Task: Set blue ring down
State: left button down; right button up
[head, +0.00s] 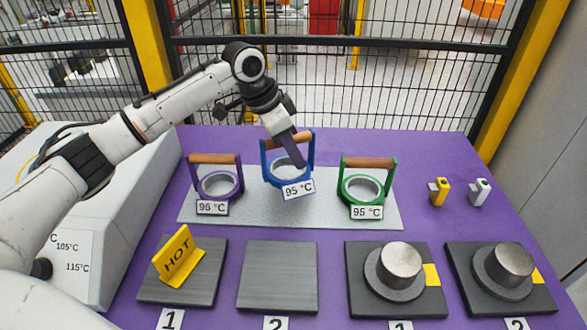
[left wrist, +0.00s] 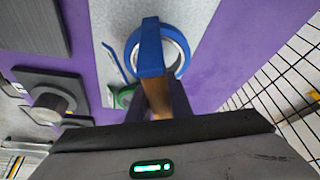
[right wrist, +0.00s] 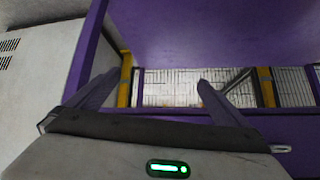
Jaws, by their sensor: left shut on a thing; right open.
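The blue ring (head: 264,173) has a wooden handle across its top and a "95 °C" tag. It is at the middle of the grey mat (head: 330,215), tilted a little, between a purple ring and a green ring. My left gripper (head: 298,152) is shut on its handle from above. The blue ring (left wrist: 150,48) also shows beyond the left fingers in the left wrist view, over the mat. I cannot tell whether its base touches the mat. My right gripper (right wrist: 155,93) is open and empty in the right wrist view, and is outside the head view.
The purple ring (head: 195,180) and green ring (head: 346,190) stand close on either side. In front are a plate with a yellow HOT sign (head: 178,257), a bare grey plate (head: 277,277) and two plates with metal cylinders (head: 401,258) (head: 511,262). A mesh fence stands behind.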

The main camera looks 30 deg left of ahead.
pick_arm(q)
jog(key=shift+f, duration=1.95)
jog(key=shift+f, duration=0.1)
jog(key=c, duration=1.6)
grip_release()
jog(key=shift+f, duration=0.1)
jog(key=v, duration=1.2)
jog(key=shift+p, duration=0.3)
